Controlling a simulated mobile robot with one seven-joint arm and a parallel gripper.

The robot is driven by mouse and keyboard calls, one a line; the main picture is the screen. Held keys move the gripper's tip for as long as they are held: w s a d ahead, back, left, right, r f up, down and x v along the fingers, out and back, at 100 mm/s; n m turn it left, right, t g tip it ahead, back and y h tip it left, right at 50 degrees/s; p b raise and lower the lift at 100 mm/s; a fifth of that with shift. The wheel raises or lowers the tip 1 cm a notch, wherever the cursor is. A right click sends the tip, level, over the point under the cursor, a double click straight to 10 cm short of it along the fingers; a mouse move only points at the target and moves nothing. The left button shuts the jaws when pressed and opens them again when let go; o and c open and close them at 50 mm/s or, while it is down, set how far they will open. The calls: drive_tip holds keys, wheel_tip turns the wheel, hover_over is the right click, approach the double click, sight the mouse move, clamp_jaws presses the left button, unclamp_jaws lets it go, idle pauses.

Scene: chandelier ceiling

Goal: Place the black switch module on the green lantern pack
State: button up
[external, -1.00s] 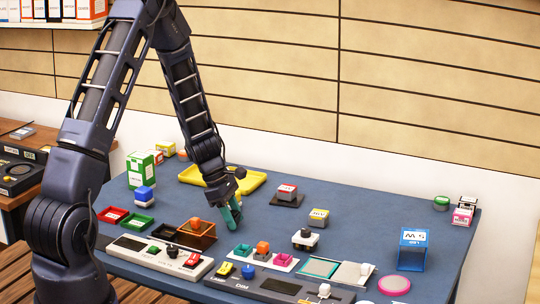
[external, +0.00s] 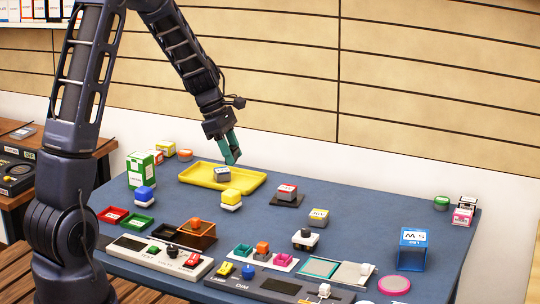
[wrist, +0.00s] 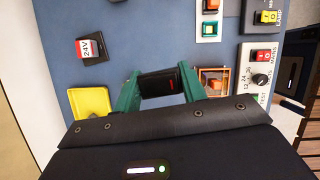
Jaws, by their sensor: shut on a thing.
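My gripper (external: 232,160) is shut on the black switch module, raised above the table near the yellow tray. In the wrist view the black switch module (wrist: 158,84), dark with a small red mark, sits between the two teal fingers of my gripper (wrist: 158,90). In the external view the module is mostly hidden by the fingers. A green and white box (external: 141,170), which looks like the green lantern pack, stands at the table's left, left of my gripper. The wrist view does not show it.
A blue-topped block (external: 144,194), a yellow-topped block (external: 231,197) and a red-topped block (external: 287,190) stand nearby. Control panels (external: 160,256) line the front edge.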

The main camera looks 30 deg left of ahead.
drive_tip(key=shift+r, duration=0.45)
drive_tip(key=shift+w+a+r, duration=0.1)
drive_tip(key=shift+w+a, duration=0.1)
drive_tip(key=shift+a, duration=0.1)
drive_tip(key=w+a+r+n+t, duration=0.1)
drive_tip(key=w+a+n, duration=0.15)
drive_tip(key=a, duration=0.25)
drive_tip(key=w+a+r+n+t+y, duration=0.1)
drive_tip(key=w+a+r+n, duration=0.15)
drive_tip(key=a, duration=0.35)
drive_tip(key=w+a+r+n+t, duration=0.1)
drive_tip(key=w+a+n, duration=0.15)
drive_tip(key=a, duration=0.25)
wheel_tip(320, 180, up, 6)
drive_tip(key=n+y, duration=0.4)
drive_tip(key=n, duration=0.5)
hover_over(142, 153)
drive_tip(key=s, duration=0.2)
drive_tip(key=shift+t, duration=0.3)
wheel_tip(142, 153, down, 19)
drive_tip(key=shift+w+d+f, duration=0.15)
drive_tip(key=shift+f, duration=0.05)
drive_tip(key=shift+f, duration=0.1)
drive_tip(key=o, duration=1)
drive_tip(key=shift+c, duration=0.2)
